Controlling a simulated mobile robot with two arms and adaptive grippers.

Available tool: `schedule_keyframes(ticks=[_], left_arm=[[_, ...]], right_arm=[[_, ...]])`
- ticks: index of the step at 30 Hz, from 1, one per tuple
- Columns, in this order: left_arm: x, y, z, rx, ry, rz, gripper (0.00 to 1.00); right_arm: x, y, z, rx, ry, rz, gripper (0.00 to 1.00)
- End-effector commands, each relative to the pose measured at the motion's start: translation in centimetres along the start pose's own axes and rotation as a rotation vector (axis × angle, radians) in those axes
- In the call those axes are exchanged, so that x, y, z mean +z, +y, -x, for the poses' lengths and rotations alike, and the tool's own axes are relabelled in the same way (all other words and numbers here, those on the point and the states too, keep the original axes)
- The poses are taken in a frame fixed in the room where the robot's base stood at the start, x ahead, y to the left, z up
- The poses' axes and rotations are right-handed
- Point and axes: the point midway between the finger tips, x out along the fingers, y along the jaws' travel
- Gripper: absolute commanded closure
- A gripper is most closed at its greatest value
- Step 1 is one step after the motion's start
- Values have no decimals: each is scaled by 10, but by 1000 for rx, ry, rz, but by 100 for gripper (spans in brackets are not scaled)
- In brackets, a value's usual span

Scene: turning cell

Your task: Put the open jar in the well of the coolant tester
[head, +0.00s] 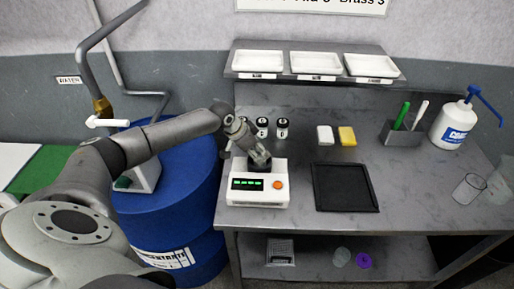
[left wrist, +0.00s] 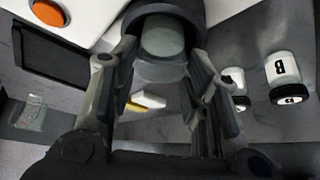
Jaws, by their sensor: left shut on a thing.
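The coolant tester (head: 257,190) is a white box with a green display and an orange button, on the bench's left part. The button also shows in the left wrist view (left wrist: 48,12). Its well has a dark round collar (left wrist: 195,12). My left gripper (head: 260,160) points down at the well. In the left wrist view, its fingers (left wrist: 165,80) stand either side of the clear open jar (left wrist: 163,45) and are shut on it. The jar lines up with the collar; how deep it sits I cannot tell. The arm and gripper hide it in the head view. My right gripper is not in view.
Small labelled bottles (head: 282,127) stand close behind the tester. A black tray (head: 345,187) lies right of it, with white (head: 325,135) and yellow (head: 347,136) blocks behind. A pump bottle (head: 453,125) and clear beaker (head: 468,189) are far right. A blue drum (head: 185,180) stands left.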

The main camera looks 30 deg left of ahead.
Motion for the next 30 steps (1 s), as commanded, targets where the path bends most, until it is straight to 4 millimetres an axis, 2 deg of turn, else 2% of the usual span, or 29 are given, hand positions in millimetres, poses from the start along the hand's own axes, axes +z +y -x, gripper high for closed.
schedule_keyframes(ticks=[3,4,9,18,22,26,30], left_arm=[[0,0,0,0,1,0,81],[0,0,0,0,0,0,56],[0,0,0,0,0,0,36],[0,0,0,0,1,1,36],[0,-1,7,0,1,1,36],[1,-1,24,-2,2,-1,36],[1,-2,52,-3,2,-2,36]], right_arm=[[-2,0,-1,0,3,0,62],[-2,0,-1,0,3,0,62],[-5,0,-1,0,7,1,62],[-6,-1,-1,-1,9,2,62],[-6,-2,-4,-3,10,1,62],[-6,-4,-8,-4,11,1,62],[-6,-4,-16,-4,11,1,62]])
